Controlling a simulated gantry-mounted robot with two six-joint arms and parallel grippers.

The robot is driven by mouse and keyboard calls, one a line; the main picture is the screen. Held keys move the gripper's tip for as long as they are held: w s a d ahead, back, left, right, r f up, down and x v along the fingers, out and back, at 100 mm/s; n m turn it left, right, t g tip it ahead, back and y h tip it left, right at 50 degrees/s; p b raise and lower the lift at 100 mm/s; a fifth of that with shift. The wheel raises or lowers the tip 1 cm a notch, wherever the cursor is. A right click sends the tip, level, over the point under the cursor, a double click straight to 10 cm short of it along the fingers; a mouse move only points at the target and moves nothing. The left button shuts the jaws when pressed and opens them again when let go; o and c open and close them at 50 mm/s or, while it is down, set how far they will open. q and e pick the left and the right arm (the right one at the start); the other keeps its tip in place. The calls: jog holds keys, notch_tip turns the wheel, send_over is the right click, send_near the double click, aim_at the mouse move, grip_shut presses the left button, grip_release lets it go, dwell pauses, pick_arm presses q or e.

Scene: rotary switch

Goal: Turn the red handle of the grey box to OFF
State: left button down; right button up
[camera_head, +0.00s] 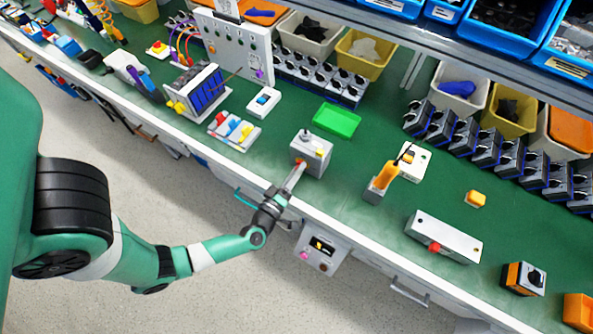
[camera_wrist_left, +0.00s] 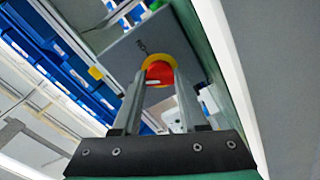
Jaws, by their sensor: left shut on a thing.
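The grey box (camera_head: 311,152) stands on the green worktop near its front edge, in the middle of the head view. My left gripper (camera_head: 298,167) reaches it from the front. In the left wrist view the red handle (camera_wrist_left: 159,72) sits on a yellow ring (camera_wrist_left: 150,57) on the face of the grey box (camera_wrist_left: 134,52). The fingertips of my left gripper (camera_wrist_left: 160,78) lie on either side of the red handle, shut on it. The fingers hide part of the handle, and I cannot read the OFF marking. My right gripper is not in view.
A green tray (camera_head: 337,121) lies behind the box. A panel with colored switches (camera_head: 235,131) is to its left. An orange-handled device (camera_head: 383,180) and a long grey box with a red button (camera_head: 443,237) stand to the right. A control box (camera_head: 320,248) hangs below the table edge.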

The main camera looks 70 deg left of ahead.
pick_arm(q)
jog(key=n+b, duration=0.1)
jog(key=n, duration=0.4)
jog(key=shift+n, duration=0.3)
dwell(0.4)
jog(key=shift+c, duration=2.2)
grip_release()
jog(key=shift+d, duration=0.1)
jog(key=p+v, duration=0.2)
jog(key=v, duration=0.9)
jog(key=shift+s+d, duration=0.15)
jog(key=shift+s, duration=0.1)
